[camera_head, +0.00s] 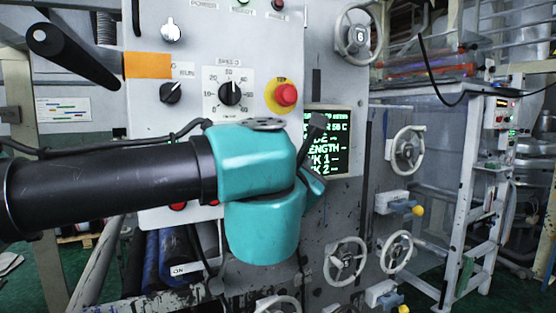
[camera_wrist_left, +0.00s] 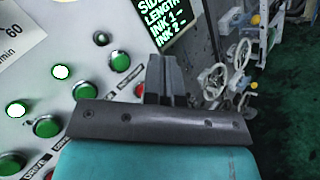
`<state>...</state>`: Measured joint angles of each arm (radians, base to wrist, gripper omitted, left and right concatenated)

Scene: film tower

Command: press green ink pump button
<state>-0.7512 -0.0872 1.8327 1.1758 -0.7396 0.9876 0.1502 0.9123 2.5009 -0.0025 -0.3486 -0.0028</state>
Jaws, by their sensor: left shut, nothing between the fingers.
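Several green push buttons sit on the white control panel in the left wrist view, among them an upper one (camera_wrist_left: 121,61), a middle one (camera_wrist_left: 84,90) and a lower one (camera_wrist_left: 46,126). I cannot read which one is labelled ink pump. My left gripper (camera_wrist_left: 167,65) is shut and empty, and lies to the right of the upper button. In the head view my left gripper (camera_head: 318,124) is in front of the panel, by the display's left edge. My teal wrist and arm hide the panel's lower part there, including the green buttons. My right gripper is not in view.
A display with green text (camera_head: 332,142) is behind the left gripper. A red emergency button (camera_head: 286,94) on yellow and a black speed dial (camera_head: 231,93) are above the arm. Handwheels (camera_head: 407,149) stand to the right. A black lever (camera_head: 70,55) juts out at upper left.

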